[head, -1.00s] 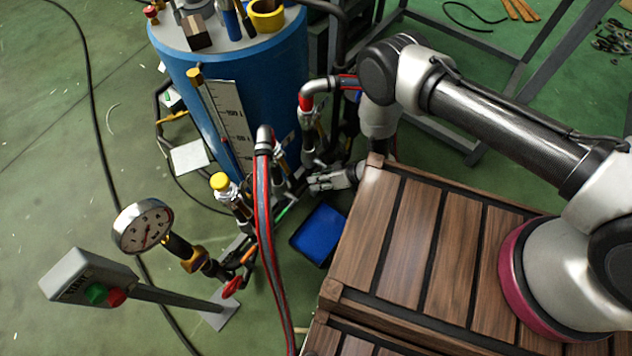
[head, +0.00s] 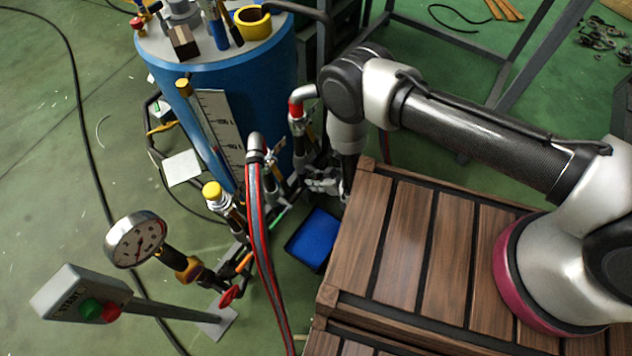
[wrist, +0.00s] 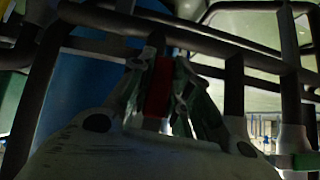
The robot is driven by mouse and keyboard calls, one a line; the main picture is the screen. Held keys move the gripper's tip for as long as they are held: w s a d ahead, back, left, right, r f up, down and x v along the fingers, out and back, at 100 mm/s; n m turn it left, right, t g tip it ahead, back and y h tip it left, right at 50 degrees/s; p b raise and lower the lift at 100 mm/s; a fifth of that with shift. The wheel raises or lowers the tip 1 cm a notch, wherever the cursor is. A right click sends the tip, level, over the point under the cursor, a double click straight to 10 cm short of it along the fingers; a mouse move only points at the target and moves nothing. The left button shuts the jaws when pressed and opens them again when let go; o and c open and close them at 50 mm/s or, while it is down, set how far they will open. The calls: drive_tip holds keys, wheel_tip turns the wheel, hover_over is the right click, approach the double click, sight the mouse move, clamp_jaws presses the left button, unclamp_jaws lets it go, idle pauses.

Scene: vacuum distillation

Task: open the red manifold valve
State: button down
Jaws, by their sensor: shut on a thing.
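My gripper (head: 318,186) is low beside the piping at the foot of the blue tank, left of the wooden crate top. In the wrist view its two fingers (wrist: 160,95) are shut on a red upright part, the handle of the red manifold valve (wrist: 158,88). The head view does not show this handle clearly; my fingers and the pipes hide it. Another red handle (head: 230,296) sits on the pipe near the pressure gauge (head: 135,240), well apart from my gripper.
The blue tank (head: 235,80) stands behind the pipes. Red and grey hoses (head: 258,230) arch down in front. A blue tray (head: 314,240) lies on the floor below my gripper. The wooden crate (head: 400,240) is close on the right, and a start button post (head: 80,295) stands at left.

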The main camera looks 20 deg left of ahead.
drive_tip(key=c, duration=1.3)
unclamp_jaws()
drive_tip(key=v, duration=0.7)
drive_tip(key=shift+d+r, duration=0.15)
drive_tip(key=shift+r, duration=0.05)
